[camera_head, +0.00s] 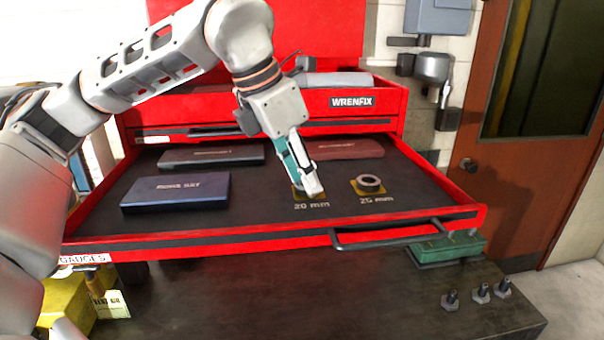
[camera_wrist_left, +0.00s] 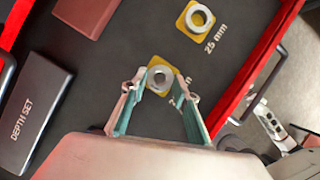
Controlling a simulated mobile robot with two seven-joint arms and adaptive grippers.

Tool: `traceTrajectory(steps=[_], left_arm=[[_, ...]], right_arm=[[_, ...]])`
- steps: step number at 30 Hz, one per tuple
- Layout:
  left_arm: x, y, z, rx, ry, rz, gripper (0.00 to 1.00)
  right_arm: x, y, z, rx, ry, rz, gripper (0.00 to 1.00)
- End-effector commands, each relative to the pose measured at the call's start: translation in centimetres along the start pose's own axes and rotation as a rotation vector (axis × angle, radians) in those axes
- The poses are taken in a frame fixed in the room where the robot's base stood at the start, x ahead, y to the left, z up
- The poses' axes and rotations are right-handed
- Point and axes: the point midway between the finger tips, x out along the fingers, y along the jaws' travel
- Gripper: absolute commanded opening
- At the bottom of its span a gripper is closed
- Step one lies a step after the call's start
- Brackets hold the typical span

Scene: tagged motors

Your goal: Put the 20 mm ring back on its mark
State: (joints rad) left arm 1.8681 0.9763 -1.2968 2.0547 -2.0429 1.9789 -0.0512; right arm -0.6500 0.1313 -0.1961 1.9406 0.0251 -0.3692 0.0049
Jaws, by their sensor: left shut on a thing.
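My left gripper (camera_head: 315,192) reaches down into the open drawer, over the mark labelled "20 mm". In the left wrist view its two fingertips (camera_wrist_left: 160,88) stand either side of the grey 20 mm ring (camera_wrist_left: 160,78), shut on it. The yellow mark (camera_wrist_left: 155,60) shows around and behind the ring; its edge also shows in the head view (camera_head: 296,194). In the head view the fingers hide the ring. I cannot tell whether the ring touches the mark. My right gripper is not in view.
The 25 mm ring (camera_head: 369,183) sits on its yellow mark to the right. A blue case (camera_head: 175,192), a dark case (camera_head: 212,155) and a red case (camera_head: 345,148) lie in the drawer. The drawer's red front edge (camera_head: 270,242) carries a handle (camera_head: 390,240).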

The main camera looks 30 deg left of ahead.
Motion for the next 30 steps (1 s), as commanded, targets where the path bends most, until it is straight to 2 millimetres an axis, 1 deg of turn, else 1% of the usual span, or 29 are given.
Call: traceTrajectory(steps=[3,4,5,6,15,19,23,30], left_arm=[[0.3,0.0,-0.1,0.000,0.000,0.000,0.09],[0.2,0.0,-0.1,0.000,0.000,0.000,0.37],[0.2,0.0,-0.1,0.000,0.000,0.000,0.45],[0.2,0.0,-0.1,0.000,0.000,0.000,0.46],[0.2,0.0,-0.1,0.000,0.001,0.000,0.46],[-0.5,0.0,0.1,0.000,-0.001,0.001,0.46],[-2.4,0.0,0.1,0.000,-0.003,0.001,0.46],[-7.5,0.0,0.1,0.000,-0.004,0.002,0.46]], right_arm=[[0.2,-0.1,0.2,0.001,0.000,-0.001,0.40],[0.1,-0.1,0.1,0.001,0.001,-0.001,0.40],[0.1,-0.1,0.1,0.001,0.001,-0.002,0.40],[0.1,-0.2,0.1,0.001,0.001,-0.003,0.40],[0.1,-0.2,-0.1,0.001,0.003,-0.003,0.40],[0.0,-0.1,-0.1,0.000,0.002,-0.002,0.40],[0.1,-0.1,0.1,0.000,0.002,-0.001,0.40],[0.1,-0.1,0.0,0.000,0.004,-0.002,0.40]])
